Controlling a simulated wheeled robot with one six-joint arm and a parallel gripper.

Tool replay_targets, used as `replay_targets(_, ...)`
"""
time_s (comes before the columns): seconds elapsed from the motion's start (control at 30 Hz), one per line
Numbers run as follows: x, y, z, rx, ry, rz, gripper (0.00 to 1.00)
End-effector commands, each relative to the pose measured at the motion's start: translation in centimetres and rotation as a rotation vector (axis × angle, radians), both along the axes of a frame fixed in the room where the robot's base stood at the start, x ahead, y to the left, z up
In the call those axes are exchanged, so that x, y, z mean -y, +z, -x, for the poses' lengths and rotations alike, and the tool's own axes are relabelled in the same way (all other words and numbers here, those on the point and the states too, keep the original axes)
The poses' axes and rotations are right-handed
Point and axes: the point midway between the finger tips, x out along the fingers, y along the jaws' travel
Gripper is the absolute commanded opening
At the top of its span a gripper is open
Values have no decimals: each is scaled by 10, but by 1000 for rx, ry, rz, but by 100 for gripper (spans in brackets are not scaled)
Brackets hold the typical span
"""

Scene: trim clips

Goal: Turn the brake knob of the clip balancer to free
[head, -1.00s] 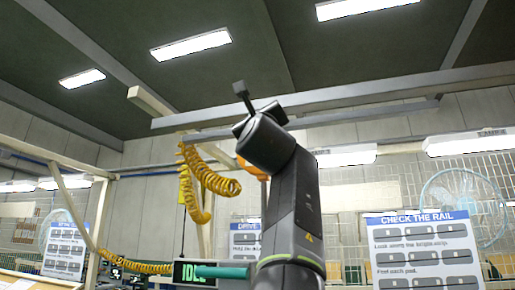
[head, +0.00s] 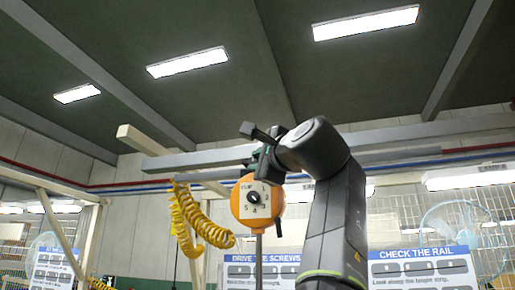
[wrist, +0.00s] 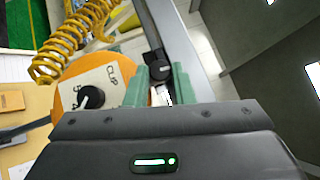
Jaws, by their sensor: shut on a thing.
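The clip balancer (head: 240,208) is an orange round housing hanging below a grey rail. Its pale face carries numbers and a black dial knob (head: 254,197); in the wrist view this dial knob (wrist: 90,97) sits left of my fingers beside the word CLIP. A second black knob, apparently the brake knob (wrist: 158,66), shows between my green fingertips. My gripper (wrist: 159,82) is shut on it, at the balancer's upper edge. In the head view my gripper (head: 262,162) is partly hidden by its own wrist. The knob's setting cannot be read.
A yellow coiled hose (head: 190,215) hangs just left of the balancer. The grey rail (head: 210,176) runs behind and above it. A CHECK THE RAIL board (head: 420,268) and a fan (head: 455,232) stand at the right, farther back.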

Motion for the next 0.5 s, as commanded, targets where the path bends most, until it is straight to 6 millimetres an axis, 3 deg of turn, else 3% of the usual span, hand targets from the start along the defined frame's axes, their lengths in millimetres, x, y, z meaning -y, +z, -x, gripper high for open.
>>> replay_targets(0.5,1,3,1,-47,2,142,0)
